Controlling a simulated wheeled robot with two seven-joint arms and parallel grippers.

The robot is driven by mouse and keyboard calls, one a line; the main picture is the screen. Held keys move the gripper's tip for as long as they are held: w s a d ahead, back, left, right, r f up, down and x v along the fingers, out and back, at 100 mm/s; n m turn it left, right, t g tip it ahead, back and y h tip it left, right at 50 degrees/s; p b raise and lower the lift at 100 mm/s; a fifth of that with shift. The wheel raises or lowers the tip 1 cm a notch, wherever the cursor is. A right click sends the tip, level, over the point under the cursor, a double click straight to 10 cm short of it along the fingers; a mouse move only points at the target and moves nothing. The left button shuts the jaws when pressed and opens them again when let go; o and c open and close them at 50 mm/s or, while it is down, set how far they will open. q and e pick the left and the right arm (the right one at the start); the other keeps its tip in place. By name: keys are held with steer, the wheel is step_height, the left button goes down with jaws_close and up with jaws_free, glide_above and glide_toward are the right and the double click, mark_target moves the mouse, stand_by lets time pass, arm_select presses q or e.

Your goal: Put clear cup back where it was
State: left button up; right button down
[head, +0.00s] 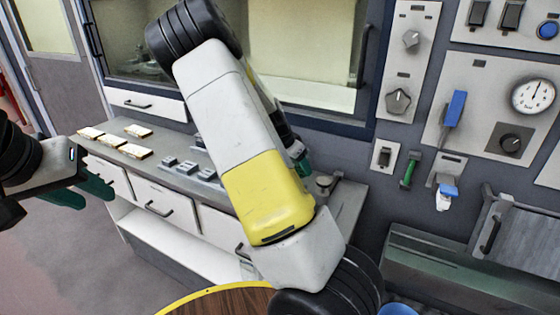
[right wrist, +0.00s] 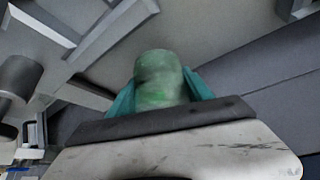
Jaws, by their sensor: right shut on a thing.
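The clear cup (right wrist: 160,80) shows in the right wrist view as a rounded, see-through greenish body between the two teal fingers. My right gripper (right wrist: 162,92) is shut on it. In the head view my right gripper (head: 301,158) is mostly hidden behind my own arm, with only a bit of teal finger showing near the back of the counter; the cup cannot be made out there. My left gripper (head: 88,192) is at the left edge of the head view, its teal fingers apart and empty, in front of the drawers.
The grey counter (head: 180,150) holds several pale blocks (head: 137,131) at left and small grey pieces (head: 188,165) mid-way. A metal knob-like object (head: 325,185) stands at its right end. A control panel (head: 480,110) covers the right wall. A round wooden table (head: 225,303) is in front.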

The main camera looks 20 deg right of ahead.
steer(key=shift+f, duration=0.7)
steer(key=shift+c, duration=1.9)
jaws_free()
